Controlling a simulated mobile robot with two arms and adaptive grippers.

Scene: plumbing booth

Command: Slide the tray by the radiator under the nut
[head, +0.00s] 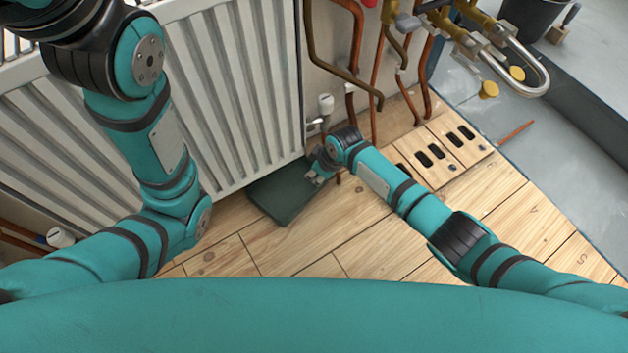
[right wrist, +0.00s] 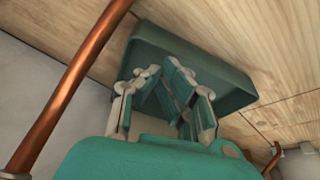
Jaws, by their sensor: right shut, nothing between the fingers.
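The tray (head: 280,200) is shallow and dark green. It lies on the wooden floor by the lower right corner of the radiator (head: 235,125), partly under its edge. My right gripper (head: 316,176) is at the tray's right side. In the right wrist view the tray (right wrist: 225,75) lies beyond the fingers, and the right gripper (right wrist: 174,90) is shut with nothing between its fingers. I cannot tell whether the fingers touch the tray. A white valve (head: 325,104) stands at the radiator's right side; the nut is too small to make out. My left gripper is out of view.
Copper pipes rise along the wall right of the radiator, and one copper pipe (right wrist: 75,85) passes close to my right gripper. A slotted wooden board (head: 438,157) lies to the right. The floorboards (head: 300,245) in front of the tray are clear.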

